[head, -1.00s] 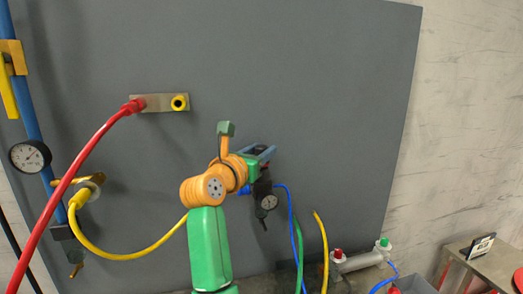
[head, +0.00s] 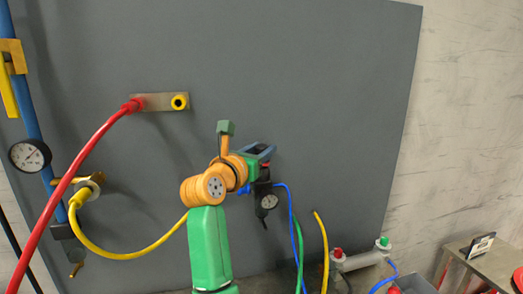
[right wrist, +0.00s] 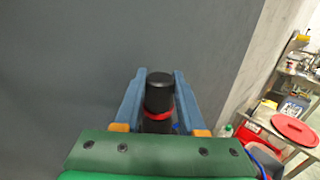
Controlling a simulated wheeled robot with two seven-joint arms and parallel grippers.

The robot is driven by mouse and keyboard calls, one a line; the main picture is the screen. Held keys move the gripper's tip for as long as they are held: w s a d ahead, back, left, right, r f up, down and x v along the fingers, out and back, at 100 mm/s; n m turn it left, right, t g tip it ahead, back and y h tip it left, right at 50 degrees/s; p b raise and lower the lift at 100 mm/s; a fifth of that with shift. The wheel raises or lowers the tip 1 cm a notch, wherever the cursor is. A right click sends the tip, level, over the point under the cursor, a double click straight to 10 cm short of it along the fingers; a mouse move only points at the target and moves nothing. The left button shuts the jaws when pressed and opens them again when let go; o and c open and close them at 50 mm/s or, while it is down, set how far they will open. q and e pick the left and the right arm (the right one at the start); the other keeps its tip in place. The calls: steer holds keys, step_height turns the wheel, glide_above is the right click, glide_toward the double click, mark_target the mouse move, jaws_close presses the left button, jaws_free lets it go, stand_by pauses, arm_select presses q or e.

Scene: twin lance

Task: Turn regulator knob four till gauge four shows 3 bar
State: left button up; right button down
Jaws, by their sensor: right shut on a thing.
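The regulator knob (right wrist: 160,92) is a black cylinder with a red ring below it in the right wrist view. My right gripper (right wrist: 160,82) has its two blue fingers on either side of the knob, shut on it. In the head view my right gripper (head: 264,152) covers most of the knob. Just below hangs the black regulator body with a small round gauge (head: 269,201). Its face is too small to read. No number marking is legible. My left gripper is in neither view.
A grey panel (head: 320,90) stands behind. A blue pipe with a larger gauge (head: 30,155) is at left. A red hose (head: 70,175) and a yellow hose (head: 130,255) curve at left. Blue, green and yellow hoses hang near the regulator. A metal table (head: 490,262) is at right.

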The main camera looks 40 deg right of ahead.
mark_target(259, 151)
steer(key=shift+r, duration=0.1)
steer(key=shift+c, duration=2.4)
jaws_free()
steer(key=shift+a, duration=0.1)
steer(key=b+v, duration=0.4)
steer(key=v, duration=0.3)
steer(key=shift+w, duration=0.1)
